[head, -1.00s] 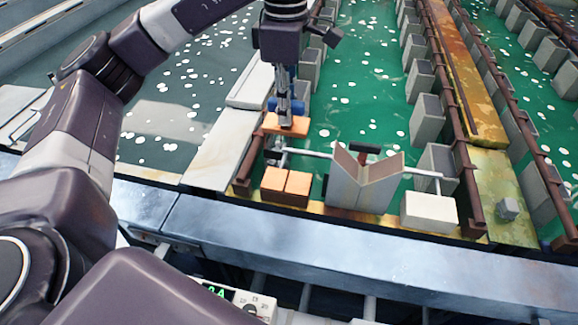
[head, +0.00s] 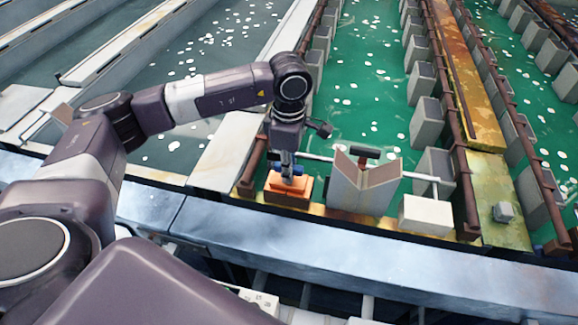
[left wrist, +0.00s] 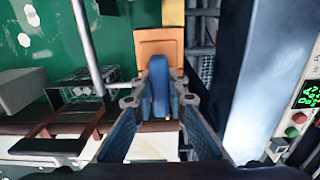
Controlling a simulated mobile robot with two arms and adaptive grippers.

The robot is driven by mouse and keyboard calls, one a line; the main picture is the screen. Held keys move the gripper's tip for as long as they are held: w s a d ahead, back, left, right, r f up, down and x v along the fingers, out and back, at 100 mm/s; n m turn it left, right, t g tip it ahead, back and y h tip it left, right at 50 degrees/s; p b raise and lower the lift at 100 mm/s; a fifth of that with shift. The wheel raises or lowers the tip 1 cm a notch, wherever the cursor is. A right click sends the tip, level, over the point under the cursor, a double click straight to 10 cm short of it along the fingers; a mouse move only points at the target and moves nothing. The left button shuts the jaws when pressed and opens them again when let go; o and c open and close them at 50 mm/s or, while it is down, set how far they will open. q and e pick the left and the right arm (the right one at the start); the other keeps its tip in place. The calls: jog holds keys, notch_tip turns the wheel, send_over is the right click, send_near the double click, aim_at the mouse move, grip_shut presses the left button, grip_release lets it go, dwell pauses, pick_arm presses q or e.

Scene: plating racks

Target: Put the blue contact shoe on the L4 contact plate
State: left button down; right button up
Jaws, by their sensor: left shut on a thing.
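My left gripper (head: 286,158) is shut on the blue grip from above. In the left wrist view the blue grip (left wrist: 160,85) stands between the fingertips (left wrist: 159,101), with orange (left wrist: 158,48) beyond it. The orange contact plate (head: 287,200), at the tank's near edge left of the grey V-shaped saddle, is right under the shoe. The base looks down on it or just above; I cannot tell if they touch. No L4 label is readable. My right gripper is out of view.
The grey V-shaped saddle (head: 362,188) stands close on the right, with a pale block (head: 426,214) beyond it. A thin rod (head: 319,158) runs beside the gripper to the saddle. A steel ledge (head: 330,255) lies in front; green liquid (head: 368,75) fills the tank behind.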

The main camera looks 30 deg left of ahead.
pick_arm(q)
jog(key=shift+d+f, duration=0.1)
jog(key=c, duration=1.9)
grip_release()
notch_tip(320, 180, up, 11)
jog(key=b, duration=0.4)
jog(key=shift+f, duration=0.1)
jog(key=shift+r, duration=0.7)
